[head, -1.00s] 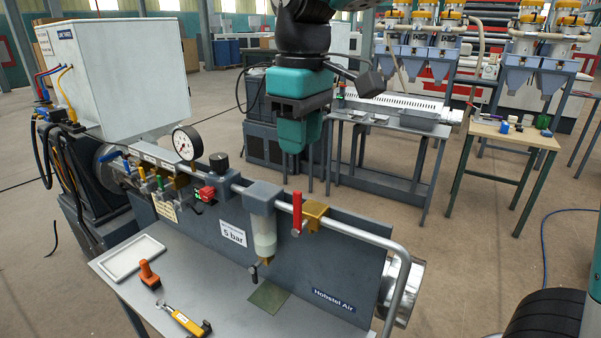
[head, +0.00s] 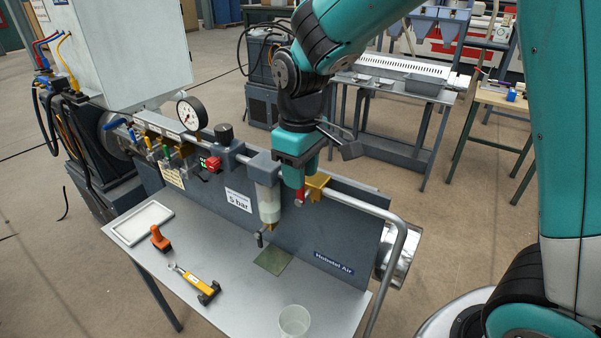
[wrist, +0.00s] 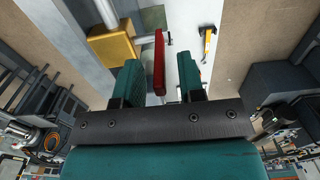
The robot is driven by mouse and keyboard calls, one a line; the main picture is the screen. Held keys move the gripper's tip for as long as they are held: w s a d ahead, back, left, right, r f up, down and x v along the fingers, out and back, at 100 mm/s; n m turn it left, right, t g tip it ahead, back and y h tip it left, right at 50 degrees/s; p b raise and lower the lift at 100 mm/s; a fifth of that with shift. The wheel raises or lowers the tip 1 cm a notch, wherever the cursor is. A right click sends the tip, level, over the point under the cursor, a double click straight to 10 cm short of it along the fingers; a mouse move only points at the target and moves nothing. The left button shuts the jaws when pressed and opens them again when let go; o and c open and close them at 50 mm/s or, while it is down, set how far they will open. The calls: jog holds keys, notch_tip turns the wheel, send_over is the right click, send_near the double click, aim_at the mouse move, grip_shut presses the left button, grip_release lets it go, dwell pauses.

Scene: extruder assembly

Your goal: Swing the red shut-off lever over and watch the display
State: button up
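The red shut-off lever (head: 300,196) stands on the pipe beside a brass valve body (head: 317,185), mostly hidden by my gripper in the head view. My gripper (head: 294,178) is directly over the lever, pointing down. In the wrist view, the lever (wrist: 159,62) shows between the two spread fingers of my gripper (wrist: 160,70), nearer the left finger. A gap shows on both sides, and I cannot tell whether a finger touches it. A round dial gauge (head: 191,113) and a small red unit (head: 212,164) sit further left; their readings are too small to read.
The grey back panel (head: 345,240) carries the pipe, and a filter bowl (head: 268,203) hangs just left of my gripper. The bench top (head: 230,305) holds a white tray (head: 143,223), an orange-handled tool (head: 160,238), a yellow tool (head: 195,283) and a clear cup (head: 294,321).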

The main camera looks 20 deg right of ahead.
jog(key=shift+f, duration=0.85)
grip_shut()
